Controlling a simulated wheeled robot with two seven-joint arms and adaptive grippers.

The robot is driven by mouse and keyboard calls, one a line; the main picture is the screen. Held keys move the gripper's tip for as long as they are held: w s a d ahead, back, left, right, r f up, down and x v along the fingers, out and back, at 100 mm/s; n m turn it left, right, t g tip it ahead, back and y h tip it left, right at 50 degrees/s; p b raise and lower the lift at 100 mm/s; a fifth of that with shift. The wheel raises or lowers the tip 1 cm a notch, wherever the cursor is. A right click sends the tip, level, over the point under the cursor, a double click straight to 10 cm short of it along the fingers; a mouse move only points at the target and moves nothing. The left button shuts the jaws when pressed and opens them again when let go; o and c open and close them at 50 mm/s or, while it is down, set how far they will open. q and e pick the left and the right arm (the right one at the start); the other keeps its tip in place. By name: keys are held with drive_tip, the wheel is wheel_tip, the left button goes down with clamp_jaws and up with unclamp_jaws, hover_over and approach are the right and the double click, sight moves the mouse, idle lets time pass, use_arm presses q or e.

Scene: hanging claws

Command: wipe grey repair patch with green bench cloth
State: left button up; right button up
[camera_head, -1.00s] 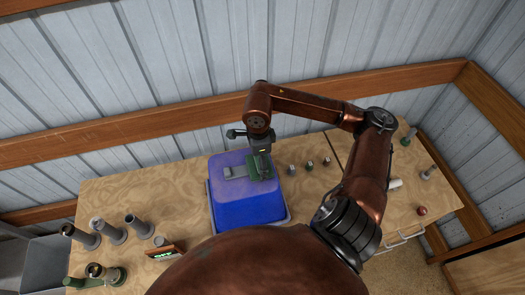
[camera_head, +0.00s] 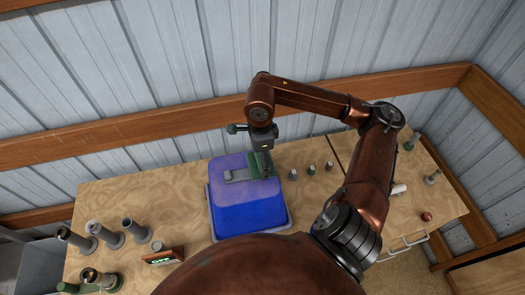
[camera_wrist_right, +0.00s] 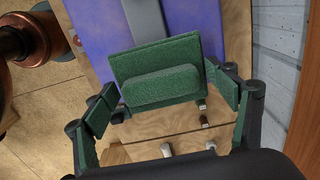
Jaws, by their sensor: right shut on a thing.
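The blue upturned tub (camera_head: 247,208) stands on the wooden bench, with the grey repair patch (camera_head: 236,176) as a strip on its top. The patch also shows in the right wrist view (camera_wrist_right: 145,22), running under or behind the cloth's far edge. My right gripper (camera_head: 262,162) is over the right end of the patch. It is shut on the green bench cloth (camera_wrist_right: 155,58), a flat pad with a raised grip (camera_wrist_right: 160,87). Whether the cloth touches the patch is not clear. My left gripper is not in view.
Several grey tubes (camera_head: 105,235) and a small display box (camera_head: 164,256) stand on the bench (camera_head: 150,195) at left. Several small pegs (camera_head: 311,169) stand right of the tub. A red ball (camera_head: 426,216) lies at far right. A plank wall (camera_head: 200,60) closes the back.

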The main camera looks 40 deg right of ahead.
drive_tip(key=shift+r+p, duration=1.05)
drive_tip(key=shift+r, duration=1.75)
